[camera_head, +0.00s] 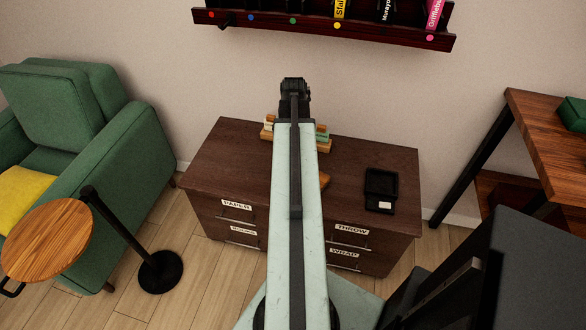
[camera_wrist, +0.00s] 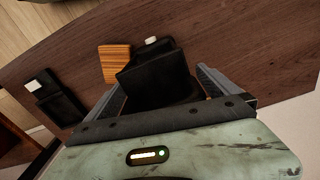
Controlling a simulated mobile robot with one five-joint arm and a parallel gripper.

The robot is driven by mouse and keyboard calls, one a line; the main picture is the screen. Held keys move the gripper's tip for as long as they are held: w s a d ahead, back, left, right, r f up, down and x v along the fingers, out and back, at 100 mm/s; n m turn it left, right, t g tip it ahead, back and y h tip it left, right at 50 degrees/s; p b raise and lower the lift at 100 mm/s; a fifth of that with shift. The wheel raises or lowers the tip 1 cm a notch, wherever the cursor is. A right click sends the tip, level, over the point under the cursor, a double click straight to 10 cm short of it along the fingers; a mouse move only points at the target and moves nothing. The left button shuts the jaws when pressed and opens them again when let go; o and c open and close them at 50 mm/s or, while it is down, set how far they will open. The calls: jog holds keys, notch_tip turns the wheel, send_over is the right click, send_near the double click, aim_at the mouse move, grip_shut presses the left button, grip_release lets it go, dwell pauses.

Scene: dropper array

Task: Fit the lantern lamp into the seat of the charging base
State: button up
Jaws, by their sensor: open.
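My gripper (camera_wrist: 160,78) is open in the wrist view, with one finger on each side of a dark boxy object (camera_wrist: 155,76). Whether the fingers touch it is unclear; neither lantern lamp nor charging base can be named with certainty. A black piece with a white patch (camera_wrist: 152,41) shows partly behind the dark object. A flat black holder (camera_head: 380,190) with a white patch lies at the right of the cabinet top; it also shows in the wrist view (camera_wrist: 60,107). In the head view my arm hides the fingers and the dark object.
A wooden block (camera_wrist: 115,64) sits close beside the dark object. Small wooden holders with cards (camera_head: 267,128) (camera_head: 322,140) stand at the back of the brown cabinet (camera_head: 225,160). A wall shelf (camera_head: 350,30) hangs above. The cabinet's left top is clear.

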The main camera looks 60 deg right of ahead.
jog(key=c, duration=2)
jog(key=shift+r, duration=0.1)
notch_tip(320, 180, up, 21)
jog(key=p, duration=2.1)
jog(key=shift+r, duration=0.15)
jog(key=shift+w+a, duration=0.1)
jog(key=shift+w, duration=0.05)
